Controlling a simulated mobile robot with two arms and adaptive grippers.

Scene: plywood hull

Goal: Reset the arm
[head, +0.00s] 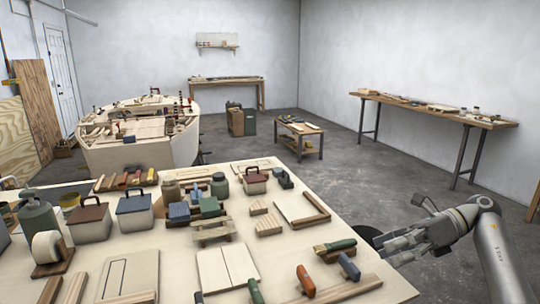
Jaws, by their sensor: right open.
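My right arm comes in from the lower right of the head view. Its gripper (388,245) is open and empty, pointing left just off the right edge of the worktable (285,262). My left gripper is not in view.
The table holds lidded boxes (135,214), jars (220,186), wood blocks, orange- and blue-handled tools (306,281) and a tape roll (47,247). A plywood hull (140,150) stands behind. A long bench (432,107) lines the right wall.

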